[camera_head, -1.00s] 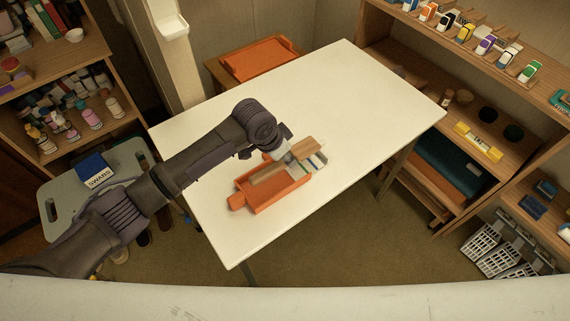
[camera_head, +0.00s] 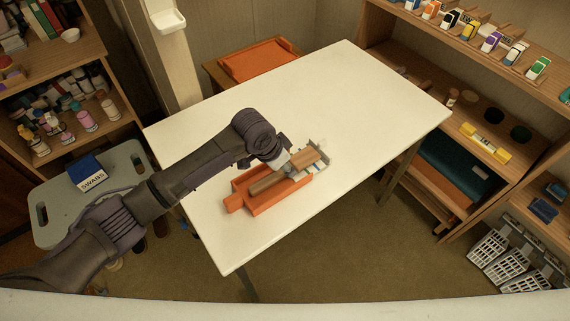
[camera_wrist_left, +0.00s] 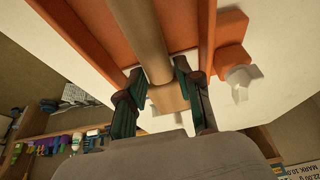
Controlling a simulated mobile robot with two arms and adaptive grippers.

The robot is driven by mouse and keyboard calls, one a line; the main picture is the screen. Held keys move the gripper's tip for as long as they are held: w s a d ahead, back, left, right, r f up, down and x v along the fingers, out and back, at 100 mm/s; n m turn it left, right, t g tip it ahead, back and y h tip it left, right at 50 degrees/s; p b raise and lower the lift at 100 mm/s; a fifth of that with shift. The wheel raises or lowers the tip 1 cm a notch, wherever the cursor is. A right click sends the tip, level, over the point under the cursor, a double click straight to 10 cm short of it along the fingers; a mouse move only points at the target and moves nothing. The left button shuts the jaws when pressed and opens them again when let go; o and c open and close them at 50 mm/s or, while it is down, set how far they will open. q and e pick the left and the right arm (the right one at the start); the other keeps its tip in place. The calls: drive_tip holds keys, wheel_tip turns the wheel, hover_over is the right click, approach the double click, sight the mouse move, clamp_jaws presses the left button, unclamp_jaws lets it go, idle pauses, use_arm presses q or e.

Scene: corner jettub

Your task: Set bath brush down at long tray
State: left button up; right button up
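The bath brush has a wooden handle (camera_head: 268,183) and a wider wooden head (camera_head: 304,161). It lies along and over the orange long tray (camera_head: 282,201) on the white table. My left gripper (camera_head: 286,165) is at the brush, near the tray's right end. In the left wrist view the handle (camera_wrist_left: 146,45) passes between the two fingers of my left gripper (camera_wrist_left: 158,75), which close in on its sides. The tray walls (camera_wrist_left: 205,35) show on both sides of the handle. I cannot tell whether the brush touches the tray floor. My right gripper is not in view.
Small grey and pale items (camera_head: 320,148) stand by the brush head. Shelves stand on both sides.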

use_arm(q)
drive_tip(key=shift+o, duration=1)
drive_tip(key=shift+r, duration=0.15)
drive_tip(key=v, duration=1.2)
drive_tip(key=shift+p, duration=0.3)
drive_tip(key=shift+d, duration=0.1)
